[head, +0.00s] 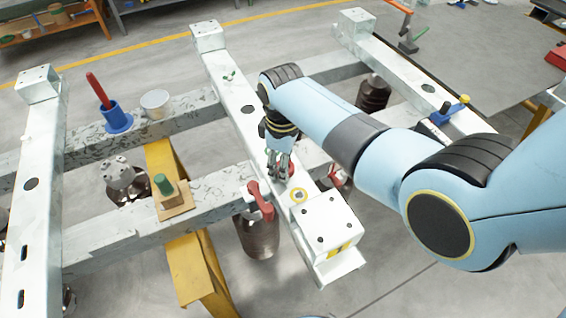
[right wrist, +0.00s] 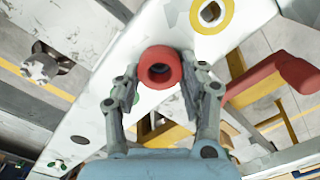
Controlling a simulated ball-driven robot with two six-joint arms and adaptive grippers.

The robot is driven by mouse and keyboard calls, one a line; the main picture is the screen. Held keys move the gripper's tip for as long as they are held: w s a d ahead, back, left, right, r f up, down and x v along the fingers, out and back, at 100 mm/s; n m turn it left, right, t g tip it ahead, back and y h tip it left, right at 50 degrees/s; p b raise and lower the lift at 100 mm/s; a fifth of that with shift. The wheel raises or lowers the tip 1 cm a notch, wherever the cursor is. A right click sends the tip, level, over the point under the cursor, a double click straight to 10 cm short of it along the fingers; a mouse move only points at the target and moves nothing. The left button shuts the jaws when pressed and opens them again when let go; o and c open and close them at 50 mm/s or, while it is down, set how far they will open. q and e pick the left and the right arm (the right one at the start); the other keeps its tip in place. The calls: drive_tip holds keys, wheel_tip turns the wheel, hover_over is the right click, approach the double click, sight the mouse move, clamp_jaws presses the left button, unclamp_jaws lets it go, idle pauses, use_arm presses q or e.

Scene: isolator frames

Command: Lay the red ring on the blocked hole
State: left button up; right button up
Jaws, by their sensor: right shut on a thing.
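The red ring (right wrist: 159,52) is between the fingertips of my right gripper (right wrist: 160,85), which is shut on it. In the head view, part of the red ring (head: 292,170) shows beside the right gripper (head: 281,168), over the white crossbeam (head: 228,82). I cannot tell if the ring touches the beam. A dark hole (head: 248,109) is farther back on the beam. I cannot tell which hole is blocked. My left gripper is not in view.
A red-handled part (head: 261,200) sticks up beside the beam, close to the gripper. A blue holder (head: 116,119) with a red stick and a pale bowl (head: 155,102) stand on the left rail. A green-topped wooden block (head: 164,185) sits nearer. Small green bits (head: 230,76) lie on the beam.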

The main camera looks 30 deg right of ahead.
drive_tip(key=shift+f, duration=0.2)
drive_tip(key=o, duration=0.9)
drive_tip(key=shift+o, duration=0.2)
drive_tip(key=shift+r, duration=0.55)
wheel_tip(320, 180, up, 11)
drive_tip(key=p, duration=0.1)
drive_tip(key=shift+r+p, duration=0.15)
drive_tip(key=shift+p, duration=0.25)
